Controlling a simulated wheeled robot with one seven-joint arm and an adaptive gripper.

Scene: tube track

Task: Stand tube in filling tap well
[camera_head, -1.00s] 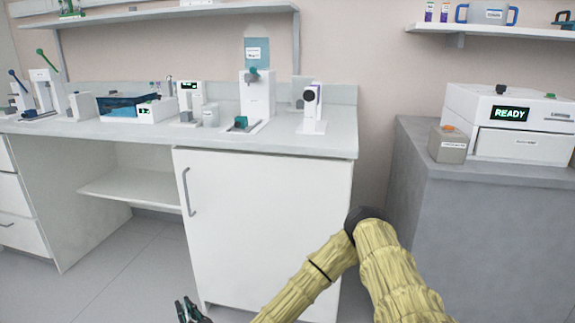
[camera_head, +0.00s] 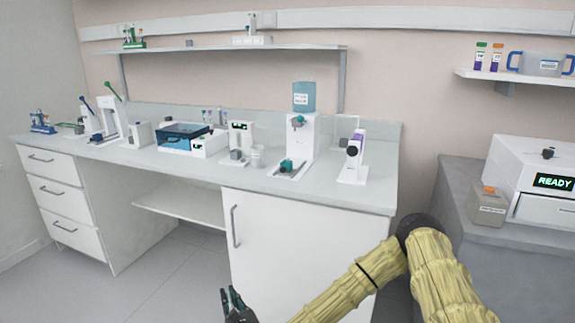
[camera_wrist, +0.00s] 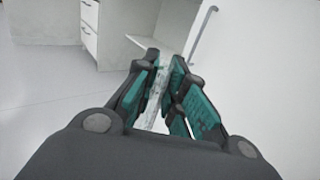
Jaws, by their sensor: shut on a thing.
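My gripper (camera_head: 236,303) is low in front of the bench's white cupboard door, at the bottom of the head view. In the wrist view its teal-padded fingers (camera_wrist: 165,95) are closed around a clear, pale tube (camera_wrist: 153,101). The tube's ends and cap are hard to make out. The filling tap (camera_head: 303,133) is a white stand with a blue bottle on top, on the right half of the bench. A teal and dark well (camera_head: 287,166) sits low at its front. The gripper is well below the bench top and apart from the tap.
A white device with a purple part (camera_head: 354,157) stands right of the tap. A grey cabinet (camera_head: 455,230) with a READY machine (camera_head: 535,180) is at the right. The bench's front strip is clear.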

